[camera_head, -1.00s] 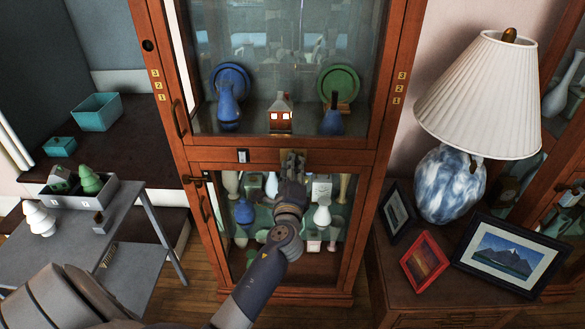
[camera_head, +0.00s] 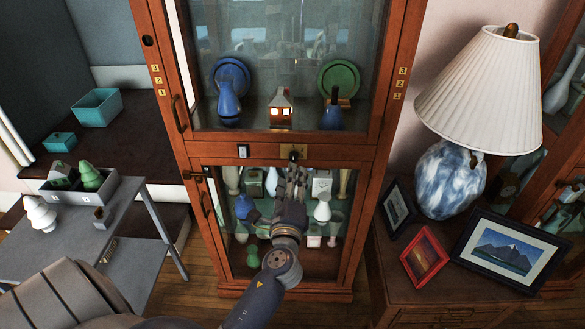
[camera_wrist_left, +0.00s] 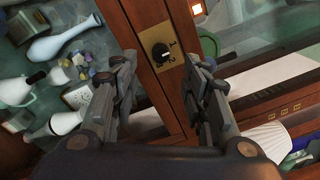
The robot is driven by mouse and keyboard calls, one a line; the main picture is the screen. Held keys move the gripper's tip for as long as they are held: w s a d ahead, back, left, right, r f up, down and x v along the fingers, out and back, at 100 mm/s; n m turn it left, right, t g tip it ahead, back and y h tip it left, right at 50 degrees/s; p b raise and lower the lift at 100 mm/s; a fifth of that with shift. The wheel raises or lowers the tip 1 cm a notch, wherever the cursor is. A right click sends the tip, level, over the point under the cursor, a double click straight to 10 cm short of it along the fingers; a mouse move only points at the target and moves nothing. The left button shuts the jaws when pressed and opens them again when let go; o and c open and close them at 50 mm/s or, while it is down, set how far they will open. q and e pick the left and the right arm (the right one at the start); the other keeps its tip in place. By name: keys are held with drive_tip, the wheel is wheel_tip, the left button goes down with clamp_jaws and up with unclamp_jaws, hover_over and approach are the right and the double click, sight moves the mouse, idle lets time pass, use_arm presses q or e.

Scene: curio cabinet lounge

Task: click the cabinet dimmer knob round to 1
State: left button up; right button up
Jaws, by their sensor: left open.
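The dimmer knob (camera_head: 293,155) is a small dark knob on a brass plate (camera_head: 315,153) set in the cabinet's middle rail. In the left wrist view the black knob (camera_wrist_left: 161,53) has a light pointer mark and small figures beside it on its brass plate (camera_wrist_left: 176,78); I cannot read the setting surely. My left gripper (camera_head: 295,172) is open and empty just below and in front of the knob. In the left wrist view its fingers (camera_wrist_left: 160,75) stand apart on either side of the knob, not touching it. My right gripper is not in view.
The wooden cabinet (camera_head: 170,75) has glass doors, with a lit small house (camera_head: 281,108), vases and plates inside. A white rocker switch (camera_head: 242,151) sits left of the knob. A lamp (camera_head: 450,180) and framed pictures (camera_head: 508,252) stand at right, a grey table (camera_head: 130,215) at left.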

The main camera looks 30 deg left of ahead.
use_arm(q)
drive_tip(key=v, duration=0.5)
idle(0.4)
drive_tip(key=s+d+f+n+g+h, duration=0.1)
drive_tip(key=s+d+f+g+h, duration=0.15)
drive_tip(key=f, duration=0.95)
drive_tip(key=s+d+f+n+g+h, duration=0.2)
drive_tip(key=s+d+f, duration=0.1)
drive_tip(key=f, duration=0.9)
drive_tip(key=s+d+f+n+g+h, duration=0.1)
drive_tip(key=s+d+f+g+h, duration=0.15)
drive_tip(key=f, duration=0.95)
drive_tip(key=s+d+f+n+g+h, duration=0.15)
drive_tip(key=s+f+n+g, duration=0.3)
drive_tip(key=s+f, duration=0.95)
drive_tip(key=s+f+n+g, duration=0.2)
drive_tip(key=s+f+n, duration=0.1)
drive_tip(key=s, duration=0.7)
drive_tip(key=s+a+f+n+g, duration=0.1)
drive_tip(key=s+f+n, duration=0.2)
drive_tip(key=s, duration=0.7)
drive_tip(key=shift+s+a+f+g+h, duration=0.2)
drive_tip(key=shift+f+g+h, duration=0.15)
drive_tip(key=shift+f, duration=0.15)
drive_tip(key=shift+n, duration=0.25)
